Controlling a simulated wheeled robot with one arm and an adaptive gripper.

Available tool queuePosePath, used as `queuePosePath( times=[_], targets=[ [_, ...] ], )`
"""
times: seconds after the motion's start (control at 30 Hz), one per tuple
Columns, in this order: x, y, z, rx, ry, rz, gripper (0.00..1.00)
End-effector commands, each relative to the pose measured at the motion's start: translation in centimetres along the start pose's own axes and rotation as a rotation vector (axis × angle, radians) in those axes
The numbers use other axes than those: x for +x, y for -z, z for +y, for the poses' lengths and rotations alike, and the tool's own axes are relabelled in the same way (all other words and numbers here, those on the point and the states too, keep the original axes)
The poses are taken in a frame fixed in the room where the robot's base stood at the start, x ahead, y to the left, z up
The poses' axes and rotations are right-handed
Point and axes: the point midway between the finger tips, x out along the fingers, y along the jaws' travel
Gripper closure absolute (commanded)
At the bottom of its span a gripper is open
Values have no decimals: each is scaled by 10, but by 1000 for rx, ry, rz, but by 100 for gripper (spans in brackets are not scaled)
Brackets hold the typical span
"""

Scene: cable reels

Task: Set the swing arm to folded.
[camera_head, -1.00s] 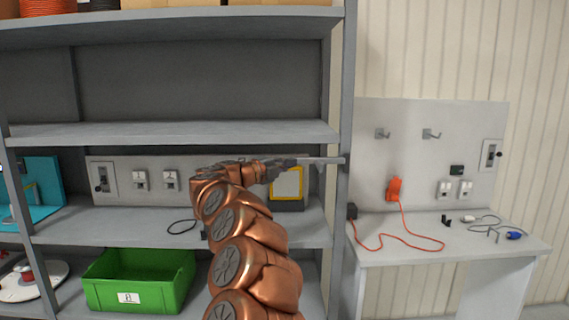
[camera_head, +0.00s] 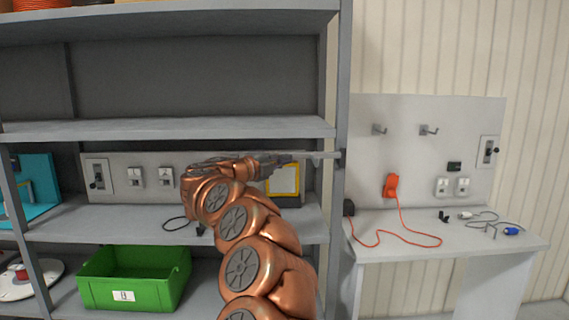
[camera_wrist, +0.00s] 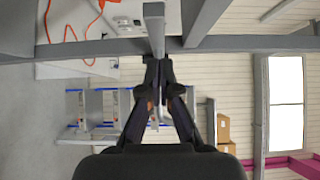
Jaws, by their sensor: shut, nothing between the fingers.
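The swing arm looks like a thin grey bar (camera_head: 322,155) standing out level at the right upright of the shelf rack. It also shows in the wrist view (camera_wrist: 154,28), crossing the grey upright, its near end close to my fingertips. My gripper (camera_head: 292,160) is in front of the rack's middle bay, left of the upright. In the wrist view my gripper (camera_wrist: 158,68) has its dark fingertips together at the bar's near end, with nothing held. I cannot tell whether they touch the bar. The bar's hinge is not clear.
The rack (camera_head: 180,128) has a green bin (camera_head: 134,290) below and a panel with switches and sockets (camera_head: 125,177) behind my arm. At right, a workbench (camera_head: 465,245) carries an orange cable (camera_head: 400,235) and small parts. Open space lies above the middle shelf.

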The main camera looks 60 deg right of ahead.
Motion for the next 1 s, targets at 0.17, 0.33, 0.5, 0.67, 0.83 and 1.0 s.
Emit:
queuePosePath(
  times=[0.17, 0.33, 0.5, 0.67, 0.83, 1.0],
  targets=[
    [-28, 5, 1, 3, 1, -3, 100],
    [-61, 7, 1, 2, 0, -3, 100],
    [-87, 8, 0, 3, -1, -1, 100],
    [-101, 10, 0, 2, -1, 2, 100],
    [-105, 10, 0, 2, -1, 3, 100],
    [-105, 10, 0, 1, -1, 3, 100]
  ],
)
